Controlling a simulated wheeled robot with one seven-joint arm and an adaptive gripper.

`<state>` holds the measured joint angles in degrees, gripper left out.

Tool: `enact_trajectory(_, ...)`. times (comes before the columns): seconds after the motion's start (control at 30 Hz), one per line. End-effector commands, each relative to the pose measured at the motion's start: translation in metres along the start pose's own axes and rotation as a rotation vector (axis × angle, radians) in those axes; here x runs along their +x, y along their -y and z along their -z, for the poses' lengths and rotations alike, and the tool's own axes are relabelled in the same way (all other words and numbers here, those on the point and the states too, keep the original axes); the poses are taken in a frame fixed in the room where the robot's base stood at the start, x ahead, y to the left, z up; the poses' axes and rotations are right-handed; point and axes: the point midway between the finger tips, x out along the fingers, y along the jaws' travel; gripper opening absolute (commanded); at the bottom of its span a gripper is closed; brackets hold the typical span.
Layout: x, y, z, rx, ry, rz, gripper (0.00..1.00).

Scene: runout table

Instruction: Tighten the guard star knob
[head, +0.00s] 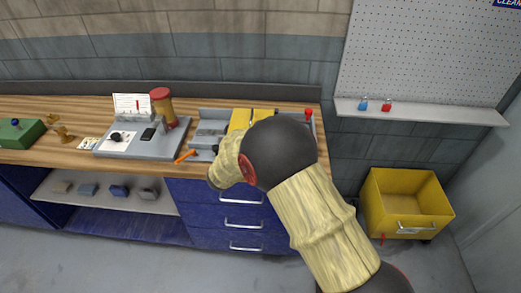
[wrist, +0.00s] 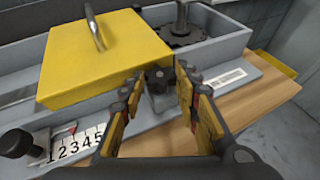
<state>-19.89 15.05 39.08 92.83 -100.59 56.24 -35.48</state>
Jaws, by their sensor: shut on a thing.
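The dark star knob (wrist: 158,79) is at the front edge of the yellow guard (wrist: 85,72) in the wrist view. My gripper (wrist: 159,84) is shut on the knob, with one yellow-padded finger on each side of it. The guard lies flat over the grey machine bed and has a metal handle on top. In the head view the yellow guard (head: 239,119) shows behind my arm. My gripper and the knob are hidden there by my arm.
A black knob (wrist: 17,143) and a numbered scale (wrist: 75,144) are at the left in the wrist view. In the head view an orange lever (head: 185,156) sticks out at the front; a yellow bin (head: 372,207) stands right.

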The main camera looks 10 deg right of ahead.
Motion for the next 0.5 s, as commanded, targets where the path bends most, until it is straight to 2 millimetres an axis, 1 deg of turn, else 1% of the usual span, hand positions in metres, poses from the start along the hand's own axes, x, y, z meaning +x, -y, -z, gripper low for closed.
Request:
enact_trajectory(0.07, -0.0002, -0.001, -0.0021, 0.002, 0.003, -0.002, 0.35)
enact_trajectory(0.33, -0.0001, -0.0004, -0.0008, 0.001, 0.001, -0.001, 0.5)
enact_trajectory(0.5, 0.0, -0.0002, -0.0004, 0.0, 0.0, -0.001, 0.5)
